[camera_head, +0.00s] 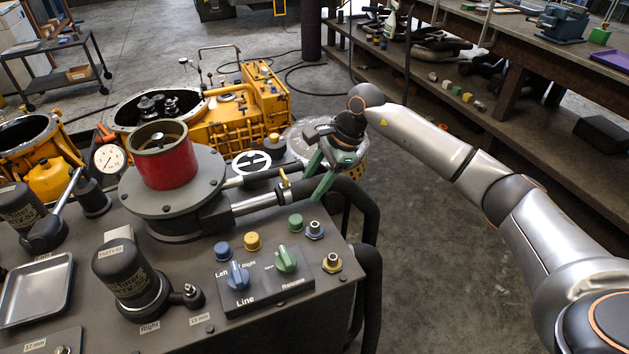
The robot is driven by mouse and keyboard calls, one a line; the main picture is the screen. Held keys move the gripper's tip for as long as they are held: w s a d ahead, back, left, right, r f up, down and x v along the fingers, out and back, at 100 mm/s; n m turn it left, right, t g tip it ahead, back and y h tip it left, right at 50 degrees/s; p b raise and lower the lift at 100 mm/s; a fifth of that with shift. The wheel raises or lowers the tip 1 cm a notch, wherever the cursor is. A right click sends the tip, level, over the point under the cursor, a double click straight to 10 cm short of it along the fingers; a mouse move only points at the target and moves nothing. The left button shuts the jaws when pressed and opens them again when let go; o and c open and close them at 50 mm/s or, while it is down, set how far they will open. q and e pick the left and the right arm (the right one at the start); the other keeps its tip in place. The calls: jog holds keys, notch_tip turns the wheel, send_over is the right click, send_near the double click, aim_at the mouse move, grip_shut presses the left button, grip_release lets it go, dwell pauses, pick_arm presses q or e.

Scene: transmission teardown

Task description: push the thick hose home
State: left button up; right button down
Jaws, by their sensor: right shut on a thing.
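The thick black hose (350,191) runs along the right side of the grey bench and bends down over its edge. Its left end lies in line with a silver pipe fitting (250,205) at the base of the round housing with the red drum (164,166). It meets the fitting or lies very close; I cannot tell how far on it sits. My right gripper (318,180), with green fingers, comes down from above right and is shut on the thick hose near that end. The fingers partly hide the hose. My left gripper is not in view.
A control box (262,283) with blue and green knobs lies in front of the hose. A black-capped cylinder (128,272) and a metal tray (37,289) stand at left. A yellow transmission (228,117) is behind. The floor at right is clear up to a workbench (565,60).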

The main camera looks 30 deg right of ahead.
aim_at(293, 187)
jog(key=a, duration=0.4)
jog(key=shift+w+a+b, duration=0.15)
jog(key=shift+a+b, duration=0.05)
jog(key=shift+b, duration=0.2)
jog(key=shift+a, duration=0.4)
jog(key=shift+r, duration=0.1)
jog(key=c, duration=0.6)
grip_release()
jog(key=shift+a, duration=0.1)
jog(key=shift+o, duration=0.2)
jog(key=shift+d, duration=0.2)
